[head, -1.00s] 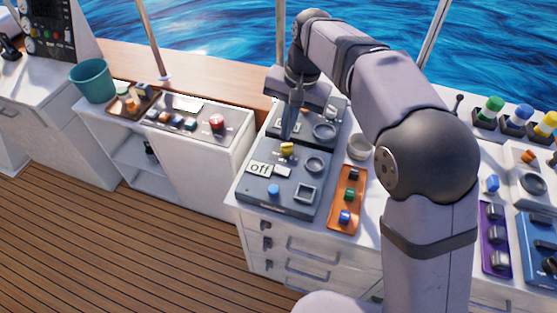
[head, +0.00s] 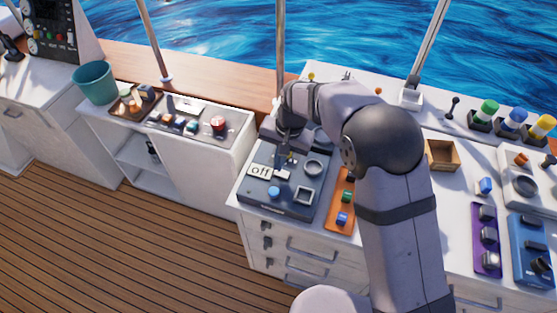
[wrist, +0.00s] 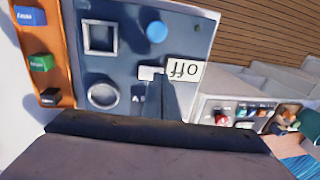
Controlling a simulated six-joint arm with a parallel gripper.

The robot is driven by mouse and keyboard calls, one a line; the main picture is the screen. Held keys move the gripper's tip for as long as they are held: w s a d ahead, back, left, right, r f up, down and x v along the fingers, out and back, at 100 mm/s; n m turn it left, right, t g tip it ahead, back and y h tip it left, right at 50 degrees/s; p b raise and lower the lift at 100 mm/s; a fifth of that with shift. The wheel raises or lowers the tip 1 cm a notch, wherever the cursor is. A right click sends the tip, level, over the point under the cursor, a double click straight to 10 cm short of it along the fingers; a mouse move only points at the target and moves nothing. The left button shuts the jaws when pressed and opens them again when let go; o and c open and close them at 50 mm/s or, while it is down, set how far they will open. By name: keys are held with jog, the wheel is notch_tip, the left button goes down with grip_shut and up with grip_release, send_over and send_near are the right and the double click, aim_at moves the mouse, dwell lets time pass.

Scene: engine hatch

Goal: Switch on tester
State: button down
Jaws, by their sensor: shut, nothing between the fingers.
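The tester is a blue-grey panel (head: 254,199) on the white counter, and it also fills the upper middle of the wrist view (wrist: 118,62). It carries a white label reading "off" (head: 260,171), a small white switch (wrist: 149,73) beside that label, and a blue round button (head: 274,193). A square frame (head: 303,195) and a round ring (head: 313,167) are on its right side. My gripper (head: 284,166) is shut and empty, low over the panel. In the wrist view its fingertips (wrist: 161,80) are right beside the white switch; I cannot tell whether they touch.
An orange strip (head: 339,228) with several coloured blocks lies right of the tester. A wooden box (head: 441,155) and a purple panel (head: 486,263) are further right. A lower cabinet on the left holds a teal bucket (head: 94,83) and a panel with a red button (head: 218,124).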

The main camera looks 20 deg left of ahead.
jog(key=shift+a+f, duration=0.1)
jog(key=shift+f, duration=0.6)
jog(key=shift+a+f, duration=0.15)
jog(key=shift+f, duration=0.15)
jog(key=shift+s+d, duration=0.1)
jog(key=shift+d, duration=0.15)
jog(key=shift+d+r, duration=0.15)
jog(key=shift+d, duration=0.5)
jog(key=shift+a, duration=0.1)
jog(key=shift+r, duration=0.1)
